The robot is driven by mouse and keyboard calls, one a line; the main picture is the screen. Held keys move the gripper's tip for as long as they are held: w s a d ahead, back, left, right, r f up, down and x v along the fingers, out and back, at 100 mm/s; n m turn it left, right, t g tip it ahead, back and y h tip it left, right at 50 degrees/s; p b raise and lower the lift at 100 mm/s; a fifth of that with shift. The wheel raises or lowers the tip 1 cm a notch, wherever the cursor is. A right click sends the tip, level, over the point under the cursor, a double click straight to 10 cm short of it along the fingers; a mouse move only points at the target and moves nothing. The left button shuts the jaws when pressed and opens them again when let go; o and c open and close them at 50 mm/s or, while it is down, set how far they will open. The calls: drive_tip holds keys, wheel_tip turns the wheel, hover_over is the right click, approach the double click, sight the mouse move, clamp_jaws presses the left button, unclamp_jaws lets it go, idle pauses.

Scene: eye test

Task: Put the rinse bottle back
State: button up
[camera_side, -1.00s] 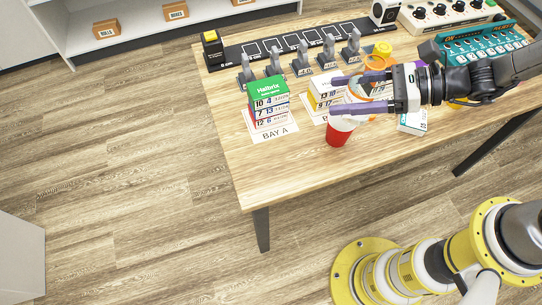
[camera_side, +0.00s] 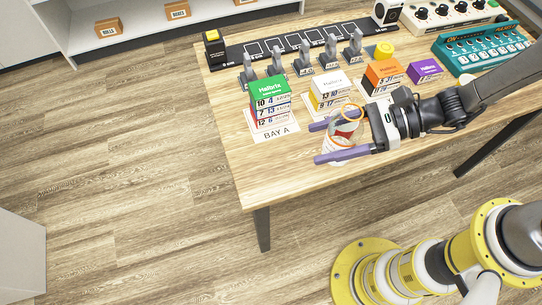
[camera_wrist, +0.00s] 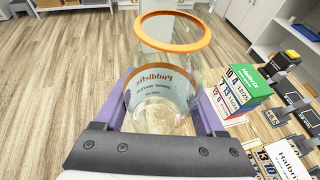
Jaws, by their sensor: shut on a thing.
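My gripper (camera_side: 328,142) is shut on a clear cup-like vessel (camera_side: 335,147) with an orange rim. In the wrist view, the vessel (camera_wrist: 160,95) sits between the purple fingers, its open orange mouth at the top and a pale label with mirrored lettering on its side. A red patch shows through the clear wall in the side view; I cannot tell whether it is inside or behind. The vessel is over the table's near part; I cannot tell if it touches. No thing is plainly recognisable as a rinse bottle.
A green-topped box stack (camera_side: 268,100) stands on the BAY A card (camera_side: 275,134). White-topped (camera_side: 332,88), orange (camera_side: 384,75) and purple (camera_side: 425,71) boxes stand to its right. Several grey clips (camera_side: 303,60) line the black strip. A teal panel (camera_side: 480,48) is far right. The table's near-left is bare.

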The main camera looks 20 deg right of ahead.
drive_tip(key=w+a+f, duration=0.9)
drive_tip(key=f, duration=0.1)
drive_tip(key=shift+w+a, duration=0.35)
drive_tip(key=shift+a+f, duration=0.1)
drive_tip(key=shift+f, duration=1.5)
drive_tip(key=shift+f, duration=0.15)
